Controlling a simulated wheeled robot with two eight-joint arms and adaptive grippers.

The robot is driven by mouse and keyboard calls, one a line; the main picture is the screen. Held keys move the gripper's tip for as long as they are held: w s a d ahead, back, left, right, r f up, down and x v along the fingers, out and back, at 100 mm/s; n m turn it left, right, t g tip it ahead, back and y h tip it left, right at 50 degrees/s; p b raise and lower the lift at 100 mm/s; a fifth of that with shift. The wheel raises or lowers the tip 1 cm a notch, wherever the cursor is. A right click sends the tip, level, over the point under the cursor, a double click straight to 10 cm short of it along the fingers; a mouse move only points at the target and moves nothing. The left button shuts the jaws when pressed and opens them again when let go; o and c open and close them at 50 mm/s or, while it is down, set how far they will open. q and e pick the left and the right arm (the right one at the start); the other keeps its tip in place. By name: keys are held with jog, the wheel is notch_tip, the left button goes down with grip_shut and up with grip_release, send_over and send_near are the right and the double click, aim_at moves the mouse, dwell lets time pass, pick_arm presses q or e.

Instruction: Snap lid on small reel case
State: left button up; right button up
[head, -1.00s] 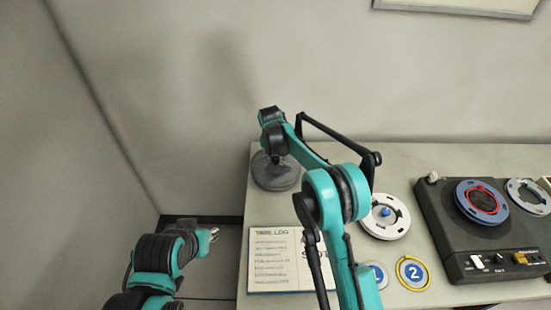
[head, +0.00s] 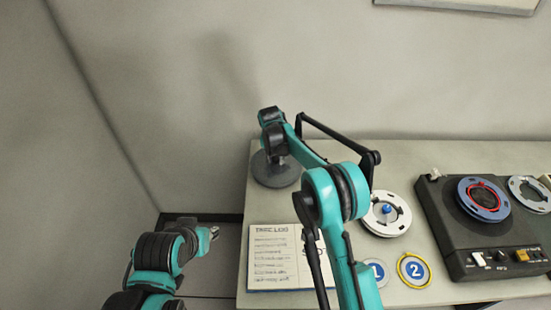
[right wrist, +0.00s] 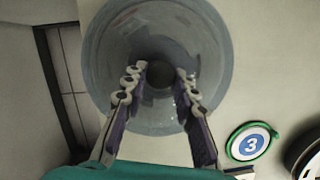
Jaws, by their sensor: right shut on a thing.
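A round, grey, see-through lid (right wrist: 105,70) fills the upper middle of the right wrist view. My right gripper (right wrist: 160,80) is over its middle, with both fingers shut on its central part, which they partly hide. In the head view the lid shows as a dark round disc (head: 275,175) at the table's back left corner, below my right gripper. I cannot tell whether the small reel case is under the lid or whether the lid is seated. My left gripper (head: 213,232) is low at the left, off the table; its jaw opening is too small to read.
A tape log sheet (head: 270,260) lies at the table's front left. Labels 1 (head: 376,273) and 2 (head: 414,271), a white reel (head: 385,214) and a tape player (head: 460,255) are to the right. A green-rimmed label 3 (right wrist: 251,143) shows in the right wrist view.

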aim_at(276, 159)
jog(key=shift+f+b, duration=0.5)
jog(key=shift+f, duration=0.3)
jog(key=o, duration=1.1)
jog(key=shift+c, duration=1.1)
jog(key=shift+r+p, duration=2.1)
jog(key=shift+r, duration=1.4)
